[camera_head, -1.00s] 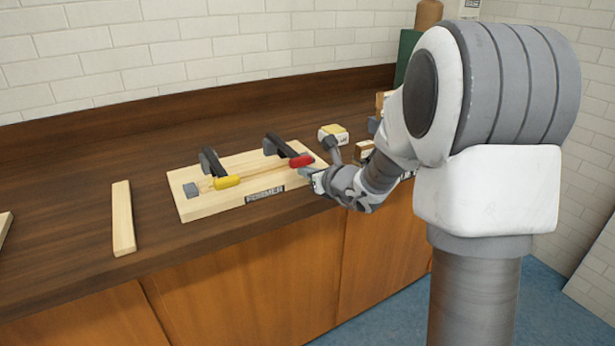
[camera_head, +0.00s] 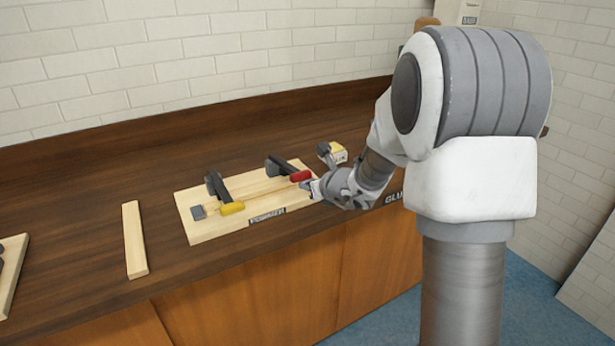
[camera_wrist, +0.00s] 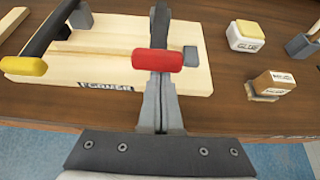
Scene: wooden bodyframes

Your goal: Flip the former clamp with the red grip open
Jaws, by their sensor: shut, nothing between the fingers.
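The former board (camera_head: 190,220) is a pale wooden plate with a dark FORMER label, lying on the bench. Two dark clamp arms stand on it. The clamp with the red grip (camera_head: 300,176) is at its right end, and the clamp with the yellow grip (camera_head: 232,208) is at its left. In the wrist view the red grip (camera_wrist: 157,60) lies across the front of its dark arm, just beyond my fingertips. My gripper (camera_wrist: 161,90) is shut and empty, with its tips at or just under the red grip; I cannot tell whether they touch. The yellow grip (camera_wrist: 24,66) shows at the left.
A yellow-topped white block (camera_wrist: 246,36) and a small wooden labelled block (camera_wrist: 273,84) stand right of the board. A loose wooden strip (camera_head: 134,240) lies to its left. Bench between strip and board is clear. A tiled wall rises behind.

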